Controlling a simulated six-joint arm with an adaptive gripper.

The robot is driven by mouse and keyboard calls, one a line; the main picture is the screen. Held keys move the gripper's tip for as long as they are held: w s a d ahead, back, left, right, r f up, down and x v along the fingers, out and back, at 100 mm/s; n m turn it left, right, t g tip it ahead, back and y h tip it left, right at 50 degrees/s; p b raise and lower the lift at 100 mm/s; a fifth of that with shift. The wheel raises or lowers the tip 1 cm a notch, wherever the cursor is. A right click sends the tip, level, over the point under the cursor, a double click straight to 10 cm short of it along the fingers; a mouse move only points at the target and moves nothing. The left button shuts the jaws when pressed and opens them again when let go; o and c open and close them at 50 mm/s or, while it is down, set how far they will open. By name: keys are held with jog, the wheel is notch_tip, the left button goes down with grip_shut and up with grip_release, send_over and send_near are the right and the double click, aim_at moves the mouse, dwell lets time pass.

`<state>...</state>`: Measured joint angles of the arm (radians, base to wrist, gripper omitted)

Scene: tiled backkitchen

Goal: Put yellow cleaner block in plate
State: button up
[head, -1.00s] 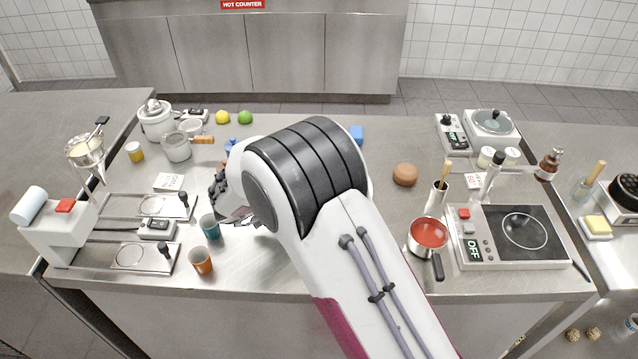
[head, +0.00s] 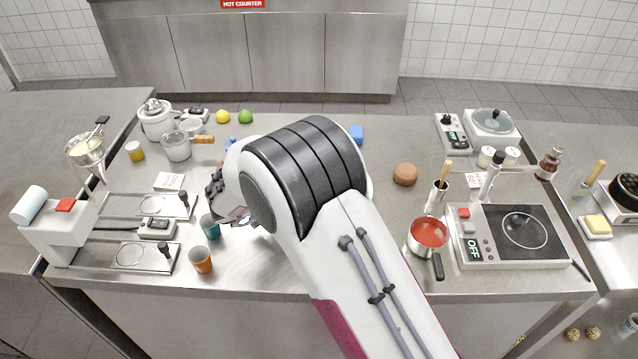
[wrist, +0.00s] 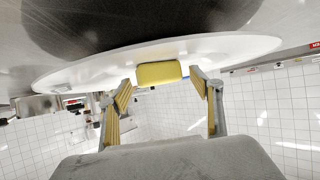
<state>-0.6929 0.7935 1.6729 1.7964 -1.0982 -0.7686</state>
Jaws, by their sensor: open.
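In the wrist view, the yellow cleaner block (wrist: 160,74) lies against the white plate (wrist: 85,70), near the edge of the plate's visible surface. Whether it rests fully on the plate is hard to tell. My gripper (wrist: 164,88) is open, with one finger to each side of the block and a gap between each finger and it. In the head view, my gripper (head: 232,214) is low over the table, close to the teal cup (head: 210,228). My arm hides the plate and this block there.
An orange cup (head: 202,261) stands near the front edge. A red-filled pot (head: 428,234) and hot plate (head: 514,239) are on the right, a brown bun (head: 405,175) behind them.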

jog(key=v, duration=1.1)
jog(key=shift+s, duration=0.15)
dwell(0.6)
jog(key=w+r+t+y, duration=0.3)
jog(key=w+r, duration=0.3)
jog(key=r, duration=0.2)
jog(key=s+d+r+n+y, duration=0.1)
jog(key=d+r+n+y, duration=0.15)
jog(key=r, duration=0.25)
jog(key=s+d+r+n+t+y, duration=0.1)
jog(key=r+y, duration=0.2)
jog(key=r, duration=0.2)
jog(key=s+d+r+n+y, duration=0.1)
jog(key=r+n+y, duration=0.15)
jog(key=r, duration=0.25)
jog(key=s+d+f+g+h, duration=0.1)
jog(key=s+d+f+g, duration=0.1)
jog(key=s+d, duration=0.5)
jog(key=s+d+f+n+g+h, duration=0.1)
jog(key=s+d+f+g, duration=0.2)
jog(key=s, duration=1.2)
jog(key=s+d+f+n+g, duration=0.1)
jog(key=s+d+f+g, duration=0.1)
jog(key=s+d+f, duration=0.4)
jog(key=s+d, duration=0.4)
jog(key=d, duration=0.1)
jog(key=shift+s+d+h, duration=0.25)
jog(key=shift+s+h, duration=0.15)
